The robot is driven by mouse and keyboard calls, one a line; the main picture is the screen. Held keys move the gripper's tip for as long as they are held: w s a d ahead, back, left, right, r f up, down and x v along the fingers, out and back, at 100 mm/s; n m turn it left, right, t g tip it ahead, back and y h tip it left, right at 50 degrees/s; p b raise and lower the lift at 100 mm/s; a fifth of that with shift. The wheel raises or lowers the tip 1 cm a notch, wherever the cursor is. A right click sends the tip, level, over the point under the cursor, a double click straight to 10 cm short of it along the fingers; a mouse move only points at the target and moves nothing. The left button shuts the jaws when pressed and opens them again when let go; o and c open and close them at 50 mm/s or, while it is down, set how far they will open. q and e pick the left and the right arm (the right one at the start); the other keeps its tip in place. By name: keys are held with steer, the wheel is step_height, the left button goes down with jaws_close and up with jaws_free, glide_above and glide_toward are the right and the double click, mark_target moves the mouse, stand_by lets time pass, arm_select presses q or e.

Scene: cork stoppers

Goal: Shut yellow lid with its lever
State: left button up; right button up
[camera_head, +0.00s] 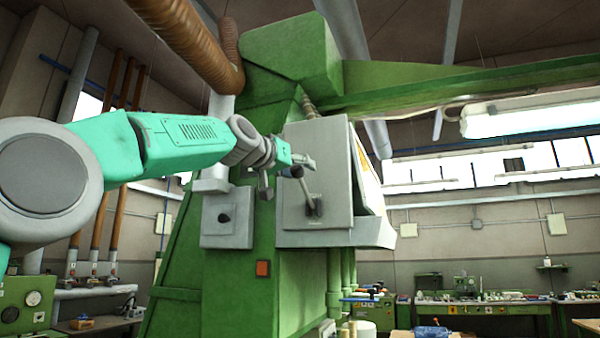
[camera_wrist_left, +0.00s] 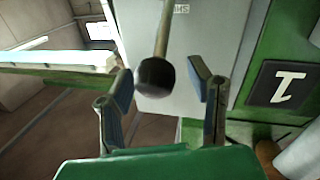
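The lever (camera_head: 308,192) is a thin metal rod with a dark round knob, fixed to the front of a grey housing (camera_head: 293,226) on the green machine. It points up and slightly left. My left gripper (camera_head: 302,162) is open beside the knob, holding nothing. A tilted panel with a yellowish face (camera_head: 362,158) shows edge-on at the housing's right side; I cannot tell clearly whether it is the yellow lid. My right gripper is not in view.
A brown hose (camera_head: 190,40) hangs above my left arm. Workbenches (camera_head: 485,308) stand far back right. Space right of the housing looks open.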

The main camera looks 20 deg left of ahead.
arm_select(q)
steer(key=shift+w+f, duration=0.1)
steer(key=shift+a, duration=0.1)
steer(key=shift+s+a, duration=0.1)
steer(key=shift+s, duration=0.2)
steer(key=v, duration=0.7)
steer(key=shift+w, duration=0.1)
stand_by(0.7)
